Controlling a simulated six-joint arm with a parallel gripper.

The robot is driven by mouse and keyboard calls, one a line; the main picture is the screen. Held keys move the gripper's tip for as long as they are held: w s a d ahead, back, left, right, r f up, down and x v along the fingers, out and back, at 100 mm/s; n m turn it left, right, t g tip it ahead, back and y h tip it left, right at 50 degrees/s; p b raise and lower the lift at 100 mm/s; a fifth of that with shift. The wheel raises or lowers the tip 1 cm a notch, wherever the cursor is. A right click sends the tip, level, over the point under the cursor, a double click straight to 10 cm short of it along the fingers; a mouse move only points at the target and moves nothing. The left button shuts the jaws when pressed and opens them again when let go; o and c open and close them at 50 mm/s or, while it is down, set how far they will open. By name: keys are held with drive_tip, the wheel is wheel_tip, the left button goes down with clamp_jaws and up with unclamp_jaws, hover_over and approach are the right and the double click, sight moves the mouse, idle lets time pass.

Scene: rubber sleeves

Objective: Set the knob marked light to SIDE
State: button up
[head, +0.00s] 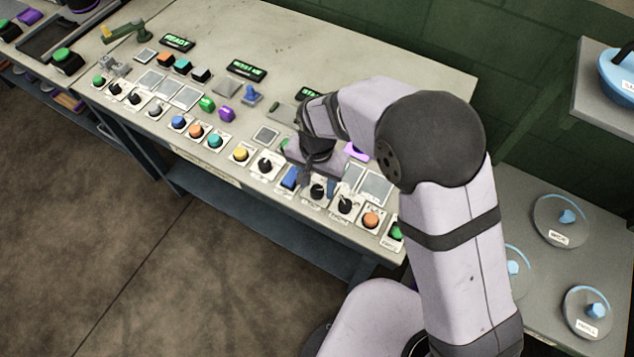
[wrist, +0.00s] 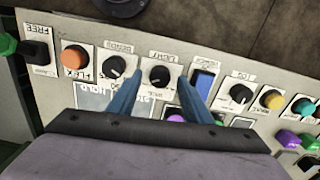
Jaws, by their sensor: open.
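The light knob (wrist: 160,76) is a round black knob on a white plate, with its label upside down in the wrist view. Its pointer direction is too small to tell. In the head view the light knob (head: 318,191) is in the front row, just right of a blue rocker switch (head: 290,177). My gripper (wrist: 160,88) is open, with one blue finger on each side of the light knob. No contact with it shows. In the head view my gripper (head: 318,179) is over the front row, and its wrist hides part of the panel behind.
Another black knob (wrist: 113,67) and an orange button (wrist: 74,58) are on one side. The blue switch (wrist: 203,82), a third knob (wrist: 239,93) and a yellow button (wrist: 271,99) are on the other. Screens and a purple part (head: 357,151) lie behind. Controls are closely spaced.

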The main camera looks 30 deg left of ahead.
drive_tip(key=shift+f, duration=0.65)
drive_tip(key=c, duration=1.1)
drive_tip(key=shift+o, duration=0.2)
drive_tip(key=shift+n, duration=0.4)
drive_tip(key=n, duration=1.1)
drive_tip(key=shift+r+b, duration=0.1)
drive_tip(key=shift+b, duration=0.2)
